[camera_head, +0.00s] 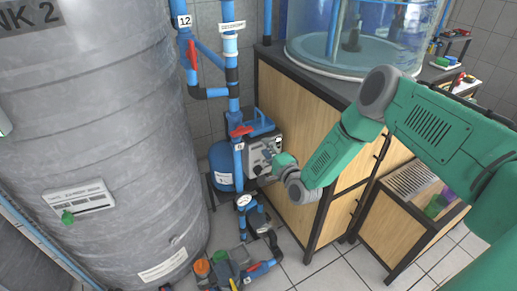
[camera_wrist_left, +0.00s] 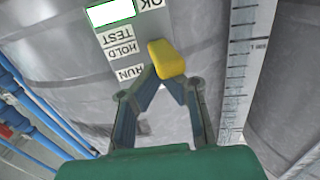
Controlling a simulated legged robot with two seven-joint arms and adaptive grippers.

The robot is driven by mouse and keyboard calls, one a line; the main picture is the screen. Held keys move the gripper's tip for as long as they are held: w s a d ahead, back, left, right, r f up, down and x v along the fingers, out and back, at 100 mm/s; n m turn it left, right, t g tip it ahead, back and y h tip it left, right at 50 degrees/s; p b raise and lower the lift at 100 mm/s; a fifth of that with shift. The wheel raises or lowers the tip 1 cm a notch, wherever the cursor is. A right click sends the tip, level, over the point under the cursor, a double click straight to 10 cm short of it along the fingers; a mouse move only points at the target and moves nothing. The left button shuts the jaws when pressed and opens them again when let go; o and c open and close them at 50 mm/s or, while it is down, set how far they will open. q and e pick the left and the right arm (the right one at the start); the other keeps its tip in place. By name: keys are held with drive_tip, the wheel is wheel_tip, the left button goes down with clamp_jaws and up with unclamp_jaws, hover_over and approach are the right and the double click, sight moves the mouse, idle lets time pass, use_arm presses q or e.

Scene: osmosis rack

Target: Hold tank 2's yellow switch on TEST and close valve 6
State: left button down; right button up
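Tank 2 (camera_head: 100,120) is the large grey cylinder at the left of the head view. The yellow switch (camera_wrist_left: 166,58) shows in the left wrist view beside labels RUN, HOLD and TEST; its far end points between TEST and HOLD. My left gripper (camera_wrist_left: 167,76) has its fingertips closed around the switch's near end. It cannot be made out in the head view. A red valve handle (camera_head: 241,130) slants across the vertical blue pipe, above a small tag that seems to read 6. My right gripper (camera_head: 275,168) is just right of and below that handle, by the pump's control box; its fingers are too small to judge.
A blue pump unit with a grey control box (camera_head: 262,153) stands behind the pipe. A wooden cabinet (camera_head: 293,125) with a clear round tank on top stands to the right. Another red-handled valve (camera_head: 191,52) is higher up.

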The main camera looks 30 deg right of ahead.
use_arm(q)
drive_tip(key=shift+r+p, duration=2.3)
drive_tip(key=shift+r, duration=1.6)
drive_tip(key=shift+f, duration=0.1)
drive_tip(key=shift+s, duration=0.2)
drive_tip(key=s+a, duration=0.1)
drive_tip(key=s, duration=0.7)
drive_tip(key=shift+s+a, duration=0.25)
drive_tip(key=shift+s, duration=0.05)
